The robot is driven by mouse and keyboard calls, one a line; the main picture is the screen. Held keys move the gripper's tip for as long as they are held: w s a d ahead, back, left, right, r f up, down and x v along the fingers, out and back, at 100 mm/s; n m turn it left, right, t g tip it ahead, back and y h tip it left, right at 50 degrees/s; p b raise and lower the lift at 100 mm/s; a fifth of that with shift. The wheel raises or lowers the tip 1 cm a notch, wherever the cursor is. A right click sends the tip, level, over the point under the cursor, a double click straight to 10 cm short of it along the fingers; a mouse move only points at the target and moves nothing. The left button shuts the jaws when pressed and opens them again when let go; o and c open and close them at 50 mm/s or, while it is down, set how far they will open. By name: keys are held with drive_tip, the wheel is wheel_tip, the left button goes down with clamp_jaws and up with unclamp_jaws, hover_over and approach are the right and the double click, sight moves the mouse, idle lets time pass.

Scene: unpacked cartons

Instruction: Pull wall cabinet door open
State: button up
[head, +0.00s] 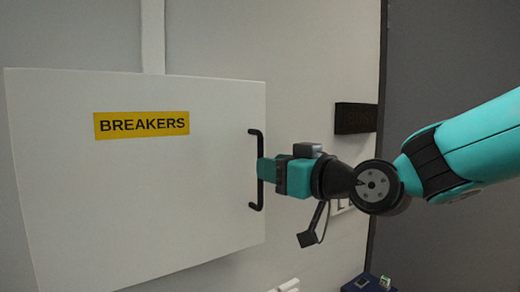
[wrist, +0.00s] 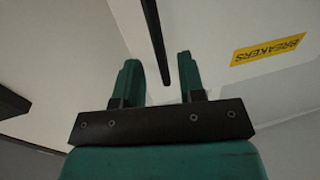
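The white wall cabinet door (head: 120,200) bears a yellow BREAKERS label (head: 142,124) and fills the left of the head view. A black vertical bar handle (head: 261,145) is near its right edge. My gripper (head: 266,171) is at the middle of the handle, coming from the right. In the wrist view, the two teal fingers of my gripper (wrist: 160,68) are apart, with the handle (wrist: 153,30) running between them and gaps on both sides. The label also shows at the right in the wrist view (wrist: 268,49). I cannot tell whether the door is slightly ajar.
A dark box (head: 355,118) is on the pale wall (head: 300,80) behind my arm. A dark grey panel (head: 450,50) stands at the right. A blue object with small items (head: 367,284) is at the bottom. White pieces (head: 288,286) lie low near the wall.

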sight(260, 203)
drive_tip(key=shift+p+x, duration=0.65)
drive_tip(key=shift+x, duration=1.35)
clamp_jaws()
